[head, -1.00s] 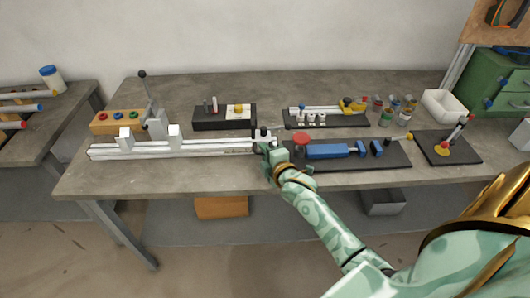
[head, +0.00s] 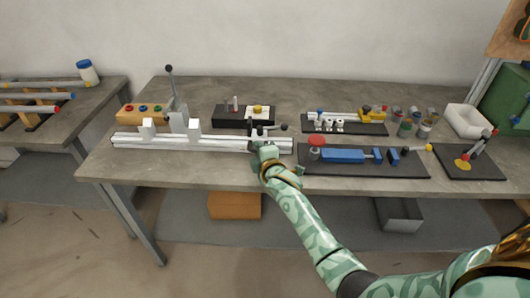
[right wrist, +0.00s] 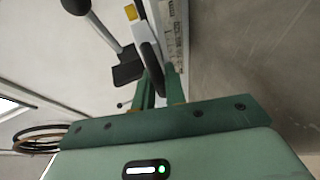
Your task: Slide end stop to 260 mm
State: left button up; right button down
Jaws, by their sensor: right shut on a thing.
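A long pale rail (head: 205,146) lies along the front of the bench, with white blocks and an upright lever toward its left end. The end stop (head: 254,128), dark with a black-knobbed lever, sits on the rail's right part. My right gripper (head: 262,152) is at the stop from the front. The scale numbers are too small to read. My left gripper is out of view.
Right of the rail stands a black board with a blue clamp (head: 342,156) and a red knob (head: 316,141). Behind are a black block (head: 232,120) and an orange block with coloured buttons (head: 130,115). The bench front strip left of my arm is clear.

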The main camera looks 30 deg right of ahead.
jog(key=shift+f, duration=0.1)
jog(key=c, duration=1.6)
grip_release()
jog(key=shift+o, duration=0.7)
jog(key=shift+s+d, duration=0.1)
jog(key=shift+s+r+p, duration=0.2)
jog(key=shift+s+p, duration=0.1)
jog(key=shift+s, duration=0.1)
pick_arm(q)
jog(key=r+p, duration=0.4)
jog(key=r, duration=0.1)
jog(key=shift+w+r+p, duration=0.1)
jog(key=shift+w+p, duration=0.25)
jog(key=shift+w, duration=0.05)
pick_arm(e)
jog(key=v, duration=1.5)
jog(key=shift+s, duration=0.25)
